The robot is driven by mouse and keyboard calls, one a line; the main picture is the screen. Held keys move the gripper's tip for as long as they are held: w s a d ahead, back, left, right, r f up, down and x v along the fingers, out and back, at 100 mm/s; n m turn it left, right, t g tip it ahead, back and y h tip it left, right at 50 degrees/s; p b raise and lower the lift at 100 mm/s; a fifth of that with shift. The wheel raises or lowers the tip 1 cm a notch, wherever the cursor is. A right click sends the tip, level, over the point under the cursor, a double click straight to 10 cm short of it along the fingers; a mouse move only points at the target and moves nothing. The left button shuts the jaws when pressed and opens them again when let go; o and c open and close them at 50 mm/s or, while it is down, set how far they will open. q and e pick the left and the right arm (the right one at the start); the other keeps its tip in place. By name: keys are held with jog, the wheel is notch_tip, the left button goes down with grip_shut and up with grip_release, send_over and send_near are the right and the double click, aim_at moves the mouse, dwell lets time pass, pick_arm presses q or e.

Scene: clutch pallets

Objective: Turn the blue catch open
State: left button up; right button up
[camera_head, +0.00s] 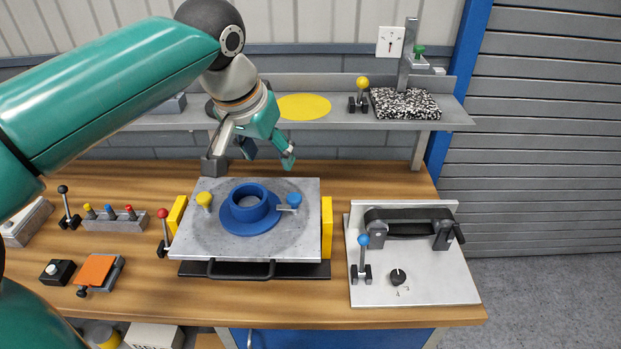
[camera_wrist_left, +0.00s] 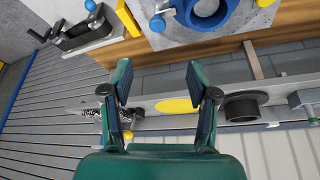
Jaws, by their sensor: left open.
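The blue catch (camera_head: 294,200) is a round knob on a short grey bar, at the right of a blue flanged ring (camera_head: 250,220) on a grey metal plate (camera_head: 290,245). Its bar points left toward the ring's flange; I cannot tell whether it overlaps it. In the left wrist view the blue catch (camera_wrist_left: 158,23) shows near the top, beside the ring (camera_wrist_left: 203,12). My left gripper (camera_head: 268,152) is open and empty, behind the plate's far edge and apart from the catch. In the wrist view both fingers (camera_wrist_left: 158,72) are spread. My right gripper is not in view.
A yellow catch (camera_head: 204,200) sits left of the ring. Yellow blocks (camera_head: 327,228) flank the plate. A red-knobbed lever (camera_head: 163,214) stands left, a blue-knobbed lever (camera_head: 363,240) right on a white base (camera_head: 430,285). A grey shelf (camera_head: 330,121) runs behind the bench.

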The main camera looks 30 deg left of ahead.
aim_at(294, 197)
pick_arm(q)
jog(key=x, duration=1.1)
jog(key=p+x, duration=0.1)
jog(key=x, duration=0.5)
jog(key=shift+w+d+r, duration=0.1)
jog(key=shift+w+r, duration=0.05)
jog(key=shift+w, duration=0.2)
